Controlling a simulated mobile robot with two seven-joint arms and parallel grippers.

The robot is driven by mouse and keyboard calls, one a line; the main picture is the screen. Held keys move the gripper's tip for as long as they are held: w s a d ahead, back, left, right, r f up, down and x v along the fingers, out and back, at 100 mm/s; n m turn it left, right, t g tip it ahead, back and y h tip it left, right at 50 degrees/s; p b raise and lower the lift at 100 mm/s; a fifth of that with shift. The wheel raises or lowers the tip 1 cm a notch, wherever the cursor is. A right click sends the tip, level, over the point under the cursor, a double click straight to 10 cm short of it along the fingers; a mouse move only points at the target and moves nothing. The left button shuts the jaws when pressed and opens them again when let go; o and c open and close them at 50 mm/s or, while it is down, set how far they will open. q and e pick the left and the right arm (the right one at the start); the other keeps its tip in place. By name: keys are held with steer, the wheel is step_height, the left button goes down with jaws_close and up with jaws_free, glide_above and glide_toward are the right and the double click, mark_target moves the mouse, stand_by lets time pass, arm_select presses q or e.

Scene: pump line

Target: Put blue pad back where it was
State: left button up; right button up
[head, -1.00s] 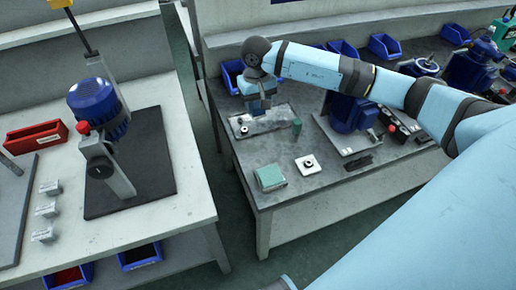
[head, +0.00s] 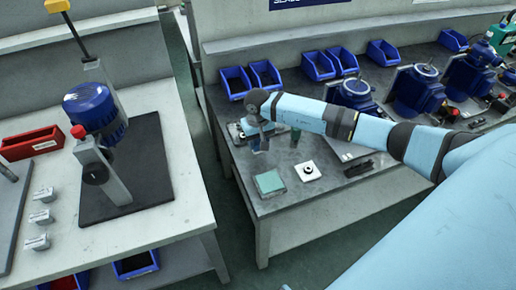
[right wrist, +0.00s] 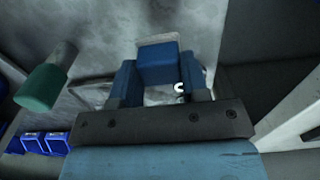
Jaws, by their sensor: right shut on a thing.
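My right gripper (head: 258,143) is over the grey table, behind the green square pad and left of the green cylinder. In the right wrist view its two blue fingers (right wrist: 158,82) are shut on the blue pad (right wrist: 158,62), a small block with a pale edge on its far side. In the head view the pad is too small to tell from the fingers. Whether it touches anything below is unclear. My left gripper is out of view.
On the grey table (head: 290,205) are the green square pad (head: 269,182), a white square with a dark ring (head: 308,171) and the green cylinder (head: 295,141). Blue bins (head: 318,65) and pumps (head: 415,90) stand behind. A gap separates the left bench (head: 170,215).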

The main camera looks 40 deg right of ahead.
mark_target(258, 149)
steer(key=shift+f, duration=2.05)
steer(key=shift+f+b, duration=0.2)
steer(key=shift+b, duration=0.1)
steer(key=o, duration=0.9)
steer(key=shift+r, duration=0.15)
